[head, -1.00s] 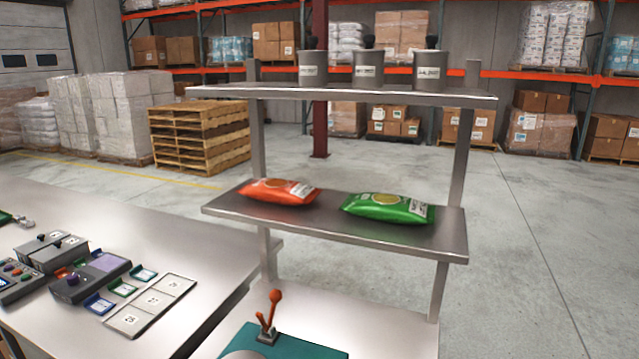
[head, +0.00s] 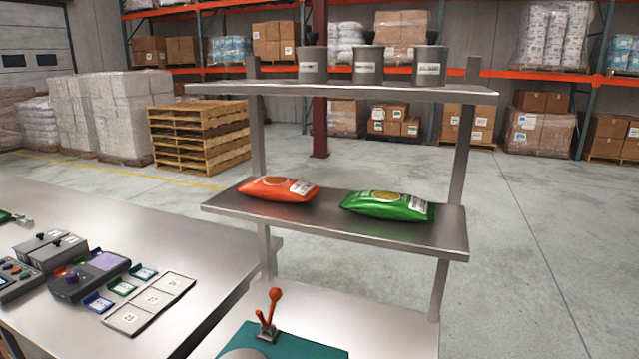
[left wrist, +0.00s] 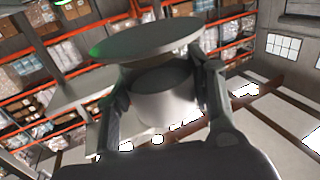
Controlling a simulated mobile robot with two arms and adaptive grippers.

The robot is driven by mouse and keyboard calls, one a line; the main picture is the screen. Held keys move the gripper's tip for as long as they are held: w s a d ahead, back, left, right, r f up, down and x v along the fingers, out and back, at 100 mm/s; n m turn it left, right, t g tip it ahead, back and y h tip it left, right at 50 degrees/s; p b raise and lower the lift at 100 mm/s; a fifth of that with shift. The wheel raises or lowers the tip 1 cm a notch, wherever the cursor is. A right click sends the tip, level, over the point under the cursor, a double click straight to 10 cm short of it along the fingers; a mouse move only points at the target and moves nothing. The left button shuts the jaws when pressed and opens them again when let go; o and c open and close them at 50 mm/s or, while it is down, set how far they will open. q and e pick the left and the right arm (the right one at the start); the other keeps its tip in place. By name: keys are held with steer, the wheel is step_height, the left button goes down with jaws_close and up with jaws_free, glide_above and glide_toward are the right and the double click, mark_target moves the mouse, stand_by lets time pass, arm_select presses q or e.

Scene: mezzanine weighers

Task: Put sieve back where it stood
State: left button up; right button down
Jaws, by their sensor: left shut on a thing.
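In the left wrist view my left gripper (left wrist: 165,88) is shut on a grey round-walled thing (left wrist: 168,108), which I take to be the sieve. One finger lies on each side of it. A wide, flat grey disc (left wrist: 150,40) shows just above it; I cannot tell whether the two are one piece. The head view shows neither gripper and no thing clearly a sieve. There, a metal rack has a top shelf (head: 345,92) with three labelled grey pots (head: 312,66) (head: 368,67) (head: 429,68).
An orange bag (head: 275,189) and a green bag (head: 385,205) lie on the middle shelf (head: 330,221). Below, an orange-handled lever (head: 268,318) stands by a teal surface (head: 310,345). The left table (head: 190,240) holds control boxes (head: 90,276) and a numbered strip (head: 150,303).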

arm_select(q)
steer(key=shift+r, duration=0.1)
steer(key=w+r+h+p, duration=0.1)
steer(key=w+r+p, duration=0.5)
steer(key=w, duration=0.5)
steer(key=w+d+r+m+h+p, duration=0.1)
steer(key=w+r+p, duration=0.6)
steer(key=w, duration=0.5)
steer(key=shift+d+m+h+p, duration=0.3)
steer(key=shift+p, duration=0.45)
steer(key=shift+f, duration=0.1)
